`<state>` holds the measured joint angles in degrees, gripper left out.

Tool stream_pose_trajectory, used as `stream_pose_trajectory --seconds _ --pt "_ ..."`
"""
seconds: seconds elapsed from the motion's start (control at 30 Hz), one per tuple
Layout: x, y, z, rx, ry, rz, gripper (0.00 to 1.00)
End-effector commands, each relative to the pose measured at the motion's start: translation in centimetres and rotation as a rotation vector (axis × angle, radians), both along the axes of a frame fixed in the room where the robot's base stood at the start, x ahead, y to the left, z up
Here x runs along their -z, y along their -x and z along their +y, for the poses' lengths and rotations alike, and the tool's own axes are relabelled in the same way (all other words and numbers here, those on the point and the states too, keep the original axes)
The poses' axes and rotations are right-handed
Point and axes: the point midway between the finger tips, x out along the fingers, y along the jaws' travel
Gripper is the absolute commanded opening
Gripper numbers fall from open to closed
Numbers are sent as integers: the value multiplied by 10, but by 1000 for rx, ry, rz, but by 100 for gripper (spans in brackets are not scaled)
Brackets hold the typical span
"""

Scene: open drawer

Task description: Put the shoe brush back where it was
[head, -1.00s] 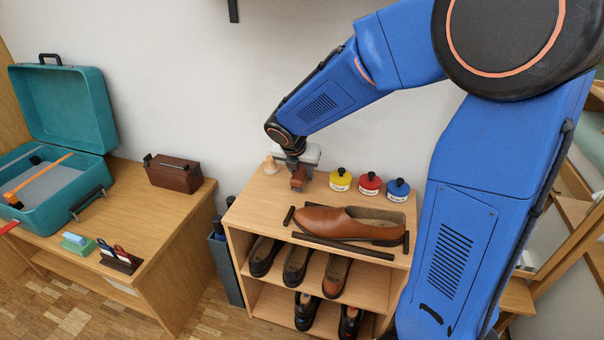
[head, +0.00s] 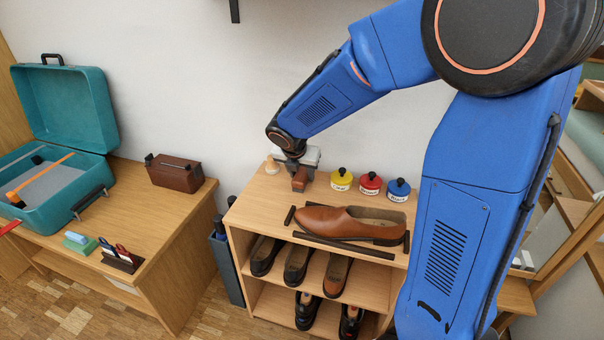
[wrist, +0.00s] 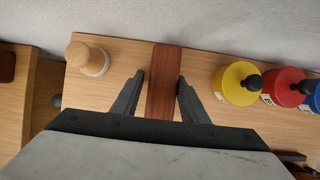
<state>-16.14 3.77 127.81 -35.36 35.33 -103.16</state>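The shoe brush, a reddish-brown wooden block (head: 300,181), is at the back left of the wooden shelf top (head: 262,205). It also shows in the wrist view (wrist: 164,82). My gripper (wrist: 161,77) is over it, pointing down, with one finger on each side. A narrow gap shows between the left finger and the brush; the right finger is very close to it or touching. The fingers look open. In the head view my gripper (head: 300,170) partly hides the brush, and its underside cannot be seen.
A pale wooden-topped knob (wrist: 88,56) stands left of the brush. Yellow (head: 341,180), red (head: 370,183) and blue (head: 398,190) tins stand to its right. A brown shoe (head: 345,222) lies in front among dark strips. The wall is close behind.

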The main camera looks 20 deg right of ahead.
Motion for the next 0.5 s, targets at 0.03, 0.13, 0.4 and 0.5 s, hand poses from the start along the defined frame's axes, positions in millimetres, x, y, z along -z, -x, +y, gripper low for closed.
stream_pose_trajectory --seconds 0.03,0.13,0.4,0.5 --pt "11 7 -4 7 6 23 51" --pt "11 7 -4 8 7 25 51" --pt "-11 11 -1 8 6 21 51" --pt "-29 17 5 6 4 16 51"
